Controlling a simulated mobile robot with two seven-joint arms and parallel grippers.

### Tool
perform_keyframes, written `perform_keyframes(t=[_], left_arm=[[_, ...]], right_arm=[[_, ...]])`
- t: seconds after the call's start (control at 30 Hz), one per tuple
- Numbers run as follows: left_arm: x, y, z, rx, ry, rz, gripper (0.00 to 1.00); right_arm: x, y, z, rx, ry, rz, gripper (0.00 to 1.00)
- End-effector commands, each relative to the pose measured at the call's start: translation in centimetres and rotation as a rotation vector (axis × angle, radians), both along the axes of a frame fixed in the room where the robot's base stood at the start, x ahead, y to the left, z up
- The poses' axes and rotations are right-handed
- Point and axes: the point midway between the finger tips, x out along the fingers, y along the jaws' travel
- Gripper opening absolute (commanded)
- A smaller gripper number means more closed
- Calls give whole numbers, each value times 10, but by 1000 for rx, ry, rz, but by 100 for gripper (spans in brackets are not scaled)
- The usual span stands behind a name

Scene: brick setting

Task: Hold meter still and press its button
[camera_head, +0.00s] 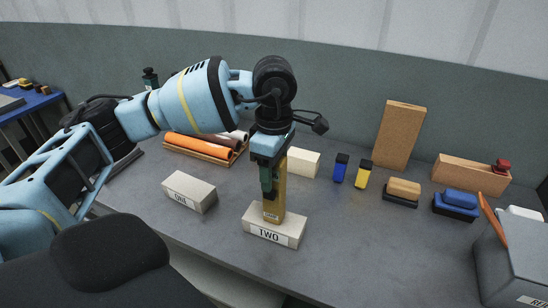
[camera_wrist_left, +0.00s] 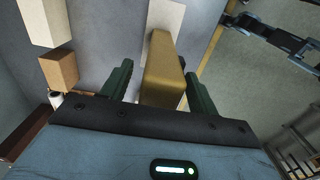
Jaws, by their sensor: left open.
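A tall mustard-yellow body, apparently the meter (camera_head: 274,209), stands upright on a pale block labelled TWO (camera_head: 272,234). My left gripper (camera_head: 269,182) points down at it from above, its dark green fingers beside its upper part. In the left wrist view, the yellow meter (camera_wrist_left: 163,72) lies between the two open fingers of the left gripper (camera_wrist_left: 160,88), with a visible gap on the left; contact on the right is hard to judge. No button can be made out. My right gripper is not in view.
A pale block labelled ONE (camera_head: 189,192) stands left of block TWO. A grey bin (camera_head: 510,265) is at right. The table front right of TWO is clear.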

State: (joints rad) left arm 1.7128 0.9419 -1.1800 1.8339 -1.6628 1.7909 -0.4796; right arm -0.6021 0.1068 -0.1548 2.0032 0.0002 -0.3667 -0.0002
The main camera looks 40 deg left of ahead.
Motion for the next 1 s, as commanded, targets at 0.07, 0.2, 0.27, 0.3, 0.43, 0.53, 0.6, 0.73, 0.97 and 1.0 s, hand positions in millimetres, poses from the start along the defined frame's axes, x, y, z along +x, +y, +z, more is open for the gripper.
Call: perform_keyframes(t=[0.07,0.2,0.27,0.3,0.43,0.53,0.6,0.73,0.97,1.0], left_arm=[[0,0,-2,0,0,0,60],[0,0,-2,0,0,0,60],[0,0,-2,0,0,0,60],[0,0,-2,0,0,0,59],[0,0,-2,0,0,0,42],[0,0,-2,0,0,0,29],[0,0,-2,0,0,0,19],[0,0,-2,0,0,0,6],[0,0,-2,0,0,-1,6],[0,0,-2,0,0,-1,6]], right_arm=[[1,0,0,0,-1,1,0],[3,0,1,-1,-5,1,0],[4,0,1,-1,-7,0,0],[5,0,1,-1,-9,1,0],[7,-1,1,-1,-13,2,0],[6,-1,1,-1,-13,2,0],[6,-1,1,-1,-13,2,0],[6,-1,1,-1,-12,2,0],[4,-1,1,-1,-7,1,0],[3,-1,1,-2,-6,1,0]])
